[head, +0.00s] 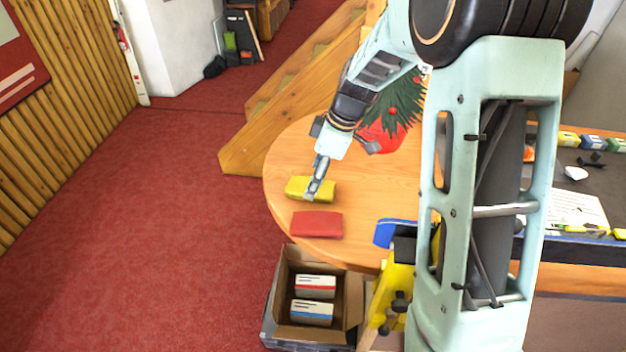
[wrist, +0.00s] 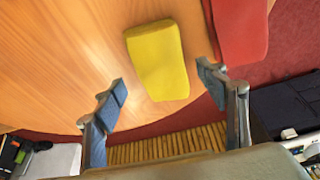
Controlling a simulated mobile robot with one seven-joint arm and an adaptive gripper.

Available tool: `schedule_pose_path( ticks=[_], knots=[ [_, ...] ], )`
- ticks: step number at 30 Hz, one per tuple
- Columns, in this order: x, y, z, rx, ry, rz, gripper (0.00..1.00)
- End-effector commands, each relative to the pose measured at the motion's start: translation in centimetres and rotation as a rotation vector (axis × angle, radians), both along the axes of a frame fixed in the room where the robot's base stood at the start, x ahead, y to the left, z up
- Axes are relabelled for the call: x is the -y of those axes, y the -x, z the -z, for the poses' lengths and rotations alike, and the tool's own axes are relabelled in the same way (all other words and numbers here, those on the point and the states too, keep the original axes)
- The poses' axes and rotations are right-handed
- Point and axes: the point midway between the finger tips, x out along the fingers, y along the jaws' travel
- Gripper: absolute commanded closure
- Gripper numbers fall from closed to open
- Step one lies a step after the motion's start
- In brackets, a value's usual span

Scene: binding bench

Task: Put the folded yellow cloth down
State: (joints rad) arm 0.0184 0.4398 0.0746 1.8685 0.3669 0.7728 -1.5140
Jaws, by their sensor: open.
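The folded yellow cloth (head: 297,187) lies flat on the round wooden table, near its left edge. It also shows in the wrist view (wrist: 158,60), just beyond the fingertips and between their lines. My gripper (head: 314,195) is open and empty at the cloth; its two fingers (wrist: 165,88) stand apart in the wrist view. In the head view the fingers cover part of the cloth. I cannot tell how high they are above it.
A folded red cloth (head: 317,225) lies beside the yellow one on the table (head: 276,170). An open cardboard box (head: 284,283) with white cartons stands below the table edge. A red pot with a green plant (head: 397,105) stands behind. My arm hides the table's middle.

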Motion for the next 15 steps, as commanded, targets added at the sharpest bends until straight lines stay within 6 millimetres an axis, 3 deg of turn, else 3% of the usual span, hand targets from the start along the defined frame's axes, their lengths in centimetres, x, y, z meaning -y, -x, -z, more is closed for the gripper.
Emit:
schedule_pose_path(
  ticks=[9, 15],
  knots=[
    [1.8, 0.2, -6.3, 0.004, 0.001, 0.001, 0.34],
    [2.3, 0.4, -8.2, 0.0, 0.0, 0.0, 0.34]
  ],
)
